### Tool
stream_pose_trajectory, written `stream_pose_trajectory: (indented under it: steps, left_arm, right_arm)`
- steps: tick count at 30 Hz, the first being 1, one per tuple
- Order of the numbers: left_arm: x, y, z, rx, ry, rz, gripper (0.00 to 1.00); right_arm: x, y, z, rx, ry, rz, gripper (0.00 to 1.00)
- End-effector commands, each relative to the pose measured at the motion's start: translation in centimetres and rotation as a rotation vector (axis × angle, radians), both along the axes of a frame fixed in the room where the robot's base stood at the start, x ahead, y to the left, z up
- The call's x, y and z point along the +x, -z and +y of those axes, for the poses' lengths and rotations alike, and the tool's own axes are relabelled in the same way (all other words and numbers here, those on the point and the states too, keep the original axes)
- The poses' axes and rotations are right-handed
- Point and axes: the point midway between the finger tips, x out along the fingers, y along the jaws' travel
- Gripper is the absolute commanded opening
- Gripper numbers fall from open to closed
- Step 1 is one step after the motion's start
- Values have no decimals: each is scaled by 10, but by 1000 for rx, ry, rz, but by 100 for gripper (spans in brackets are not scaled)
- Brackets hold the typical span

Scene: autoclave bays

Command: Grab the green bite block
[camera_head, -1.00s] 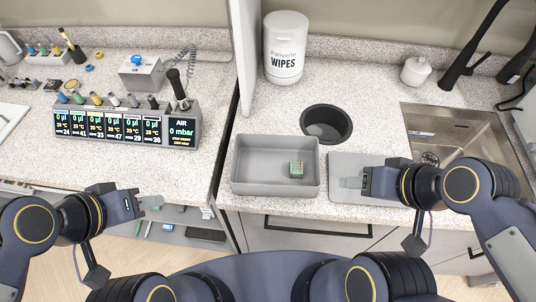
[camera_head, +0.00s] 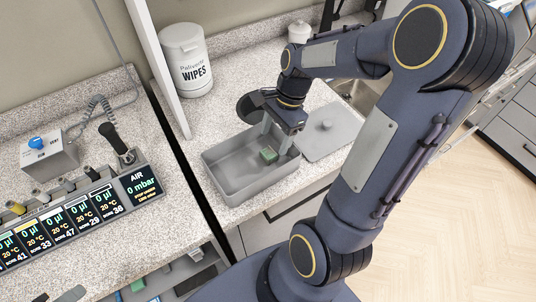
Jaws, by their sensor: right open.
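The green bite block (camera_head: 268,154) is a small green block lying on the floor of the grey open bin (camera_head: 237,197), toward its right side. My right gripper (camera_head: 274,143) points down into the bin with its fingers apart. Its fingertips are just above and around the block's far side; I cannot tell whether they touch it. My right arm reaches in from the right. My left gripper is out of view.
A grey flat lid (camera_head: 331,130) lies on the counter right of the bin. A white wipes tub (camera_head: 187,60) stands behind, by a white partition (camera_head: 158,65). A control box with displays (camera_head: 80,215) is at left.

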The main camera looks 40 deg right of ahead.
Motion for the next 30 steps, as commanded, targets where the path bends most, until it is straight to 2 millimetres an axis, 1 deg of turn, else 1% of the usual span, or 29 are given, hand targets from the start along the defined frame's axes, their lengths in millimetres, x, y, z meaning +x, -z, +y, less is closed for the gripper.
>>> stream_pose_trajectory:
  steps: [5, 9, 12, 20, 23, 30]
  left_arm:
    - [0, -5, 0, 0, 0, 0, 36]
    - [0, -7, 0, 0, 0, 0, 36]
    - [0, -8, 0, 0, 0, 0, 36]
    - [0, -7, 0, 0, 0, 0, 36]
    - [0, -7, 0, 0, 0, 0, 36]
    - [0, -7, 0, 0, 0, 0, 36]
  right_arm:
    - [1, 22, 7, 2, -1, 5, 64]
    - [3, 43, 13, 2, -3, 2, 64]
    - [3, 51, 15, 2, -3, 1, 64]
    - [4, 54, 16, 1, -3, -3, 64]
    - [4, 54, 16, 0, -3, -3, 52]
    - [4, 53, 16, 0, -3, -3, 20]
